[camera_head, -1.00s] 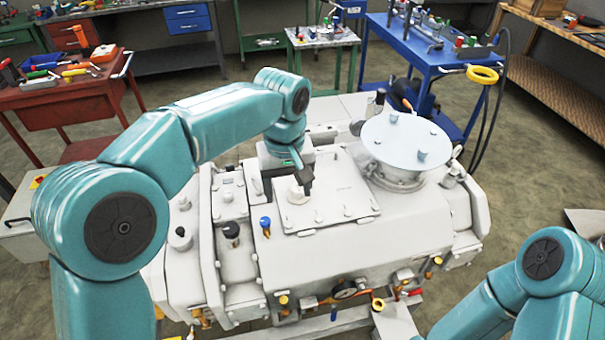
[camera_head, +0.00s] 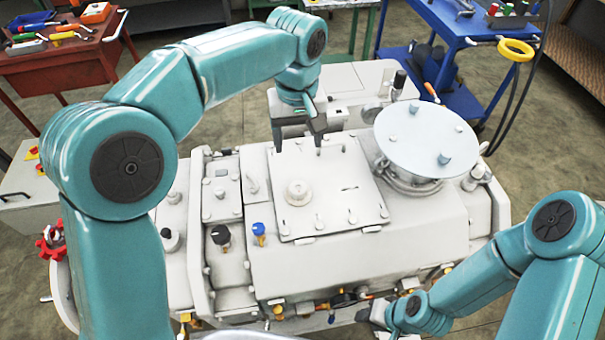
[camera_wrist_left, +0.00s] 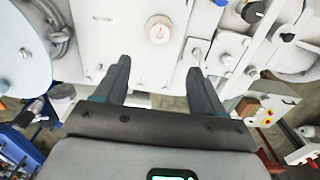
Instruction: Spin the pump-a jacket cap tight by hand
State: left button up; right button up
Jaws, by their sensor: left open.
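The pale round cap (camera_head: 298,192) sits on a flat square plate (camera_head: 345,170) on top of the white pump. I take it to be the jacket cap; no label is readable. My left gripper (camera_head: 298,149) is open and empty, above the plate's far edge and behind the cap. In the left wrist view the cap (camera_wrist_left: 159,30) shows beyond the two spread dark fingertips (camera_wrist_left: 158,68), apart from them.
A large round lid (camera_head: 425,140) stands to the right of the plate. A black knob (camera_head: 220,235) and a blue-topped valve (camera_head: 259,232) stand at front left. A blue cart (camera_head: 480,25) and a red bench (camera_head: 70,60) are behind.

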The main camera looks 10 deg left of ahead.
aim_at(298, 188)
pick_arm(q)
jog(key=f, duration=0.7)
jog(key=f+p, duration=0.1)
jog(key=f, duration=0.7)
jog(key=shift+w+a, duration=0.2)
jog(key=shift+s+d+f, duration=0.1)
jog(key=shift+f, duration=0.5)
jog(key=shift+w+f, duration=0.25)
jog(key=shift+f, duration=0.05)
jog(key=shift+s, duration=0.1)
jog(key=shift+c, duration=0.6)
jog(key=shift+s+r, duration=0.1)
jog(key=shift+r, duration=0.05)
jog(key=c, duration=0.9)
